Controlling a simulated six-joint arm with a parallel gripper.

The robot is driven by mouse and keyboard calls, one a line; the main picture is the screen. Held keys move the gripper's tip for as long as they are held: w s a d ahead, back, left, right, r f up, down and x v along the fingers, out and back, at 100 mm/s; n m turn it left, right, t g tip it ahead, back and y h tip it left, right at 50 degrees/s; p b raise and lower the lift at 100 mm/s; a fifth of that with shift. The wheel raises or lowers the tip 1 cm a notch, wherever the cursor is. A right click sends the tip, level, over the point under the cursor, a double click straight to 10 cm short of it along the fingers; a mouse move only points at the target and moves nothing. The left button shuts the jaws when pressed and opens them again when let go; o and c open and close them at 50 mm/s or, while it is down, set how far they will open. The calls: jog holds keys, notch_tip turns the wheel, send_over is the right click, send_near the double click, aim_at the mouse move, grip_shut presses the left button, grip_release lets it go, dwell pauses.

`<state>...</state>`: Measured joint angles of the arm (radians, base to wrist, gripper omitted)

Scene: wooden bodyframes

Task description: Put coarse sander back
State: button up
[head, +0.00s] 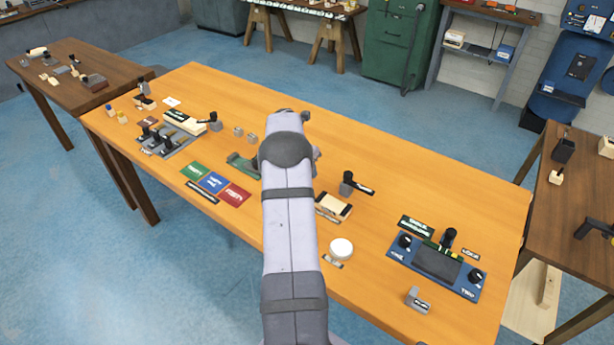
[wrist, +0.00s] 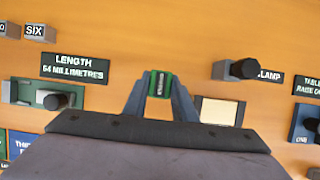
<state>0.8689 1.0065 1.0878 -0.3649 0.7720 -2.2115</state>
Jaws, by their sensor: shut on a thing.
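My gripper (wrist: 160,84) shows at the centre of the wrist view, its two blue-grey fingers shut on a small green block (wrist: 160,82) with a dark, marked strip on its face. I cannot tell from its look whether this block is the coarse sander. In the head view my arm hides the fingertips and the block. A grey rack (head: 184,147) with several black-knobbed pieces stands at the left of the orange table (head: 390,160); I cannot read which piece is which.
Green, blue and red mats (head: 233,194) lie left of my arm. A green fixture with a dark knob (wrist: 56,101) sits below the length sign (wrist: 75,68). A clamp post (wrist: 236,69) and a pale block (wrist: 219,111) are to the right. A blue jig (head: 438,266) stands farther right.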

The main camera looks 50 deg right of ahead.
jog(key=shift+f+p, duration=0.45)
jog(key=shift+f, duration=1.3)
jog(key=shift+f, duration=0.1)
jog(key=o, duration=1)
jog(key=shift+v, duration=0.75)
jog(key=b+v, duration=0.2)
jog(key=v, duration=0.8)
jog(key=shift+r, duration=0.35)
jog(key=shift+a, duration=0.15)
